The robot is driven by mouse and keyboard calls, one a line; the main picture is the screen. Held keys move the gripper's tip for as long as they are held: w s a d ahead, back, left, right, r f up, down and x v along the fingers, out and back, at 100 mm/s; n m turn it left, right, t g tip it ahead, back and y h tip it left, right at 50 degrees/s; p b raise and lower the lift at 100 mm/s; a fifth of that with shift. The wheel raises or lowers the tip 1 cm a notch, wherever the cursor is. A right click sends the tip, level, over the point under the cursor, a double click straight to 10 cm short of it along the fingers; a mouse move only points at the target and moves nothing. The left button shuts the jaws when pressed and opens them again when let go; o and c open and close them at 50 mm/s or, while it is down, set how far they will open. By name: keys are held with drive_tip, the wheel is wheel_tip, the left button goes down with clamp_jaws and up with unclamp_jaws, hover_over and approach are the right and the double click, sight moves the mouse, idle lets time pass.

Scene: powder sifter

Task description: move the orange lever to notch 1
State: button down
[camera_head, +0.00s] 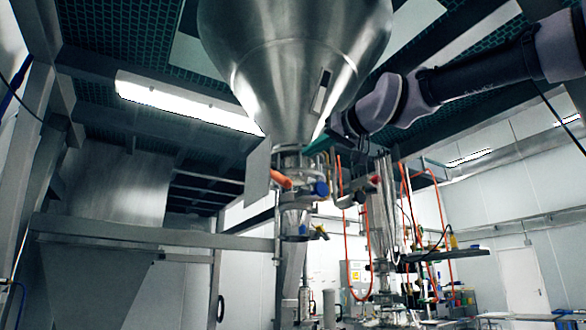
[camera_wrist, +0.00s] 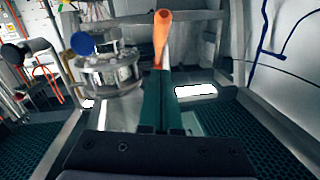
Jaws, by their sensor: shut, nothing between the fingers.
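The orange lever (camera_head: 281,180) sticks out from the metal valve fitting (camera_head: 290,160) under the big steel hopper. It also shows in the wrist view (camera_wrist: 161,35), just past my fingertips. My gripper (camera_wrist: 160,72) has teal fingers that are shut with nothing between them. In the head view the teal fingers (camera_head: 318,147) are beside the valve fitting, to the right of the lever. I cannot tell whether the fingertips touch the lever. The notches cannot be made out.
The steel hopper (camera_head: 295,60) hangs close to my arm. A blue knob (camera_head: 321,188) sits right of the lever, and a grey plate (camera_head: 257,172) hangs to its left. A steel beam (camera_head: 150,230) crosses at the left. Orange hoses (camera_head: 345,240) hang at the right.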

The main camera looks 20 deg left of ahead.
drive_tip(key=s+d+r+g+h, duration=0.1)
drive_tip(key=s+d+r, duration=0.1)
drive_tip(key=d+r, duration=0.1)
drive_tip(key=f+x, duration=0.1)
drive_tip(key=x, duration=0.3)
drive_tip(key=f+x, duration=0.1)
drive_tip(key=x, duration=0.7)
drive_tip(key=shift+f, duration=0.45)
drive_tip(key=shift+f, duration=0.1)
drive_tip(key=shift+w+a+f, duration=0.2)
drive_tip(key=shift+a+f, duration=0.1)
drive_tip(key=shift+f, duration=0.4)
drive_tip(key=shift+w+a+f, duration=0.25)
drive_tip(key=shift+a+f, duration=0.05)
drive_tip(key=shift+f, duration=0.35)
drive_tip(key=shift+r, duration=0.1)
